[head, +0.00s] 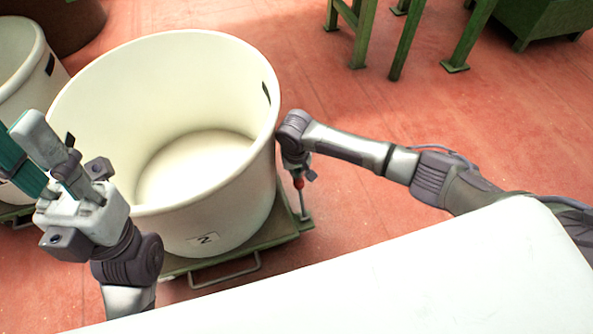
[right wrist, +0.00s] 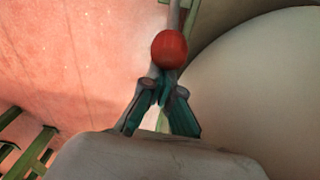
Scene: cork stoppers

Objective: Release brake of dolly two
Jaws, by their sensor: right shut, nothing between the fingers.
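A cream tub (head: 205,225) with a small white label (head: 203,240) bearing a dark mark stands on a green dolly (head: 285,232). A brake lever (head: 304,206) with a red ball knob (head: 299,183) rises at the dolly's right corner. My right gripper is at the knob, mostly hidden under its wrist in the head view. In the right wrist view its teal fingers (right wrist: 161,92) are together and empty, with the red knob (right wrist: 169,49) just beyond their tips. Contact cannot be told. My left gripper (head: 28,150) is raised at the left, away from the dolly; its jaw opening is unclear.
Another cream tub (head: 22,75) stands at the left edge, close to the first. A brown round container (head: 62,22) is behind it. Green table legs (head: 362,35) stand at the back. A white surface (head: 420,275) fills the front. Red floor is free right of the dolly.

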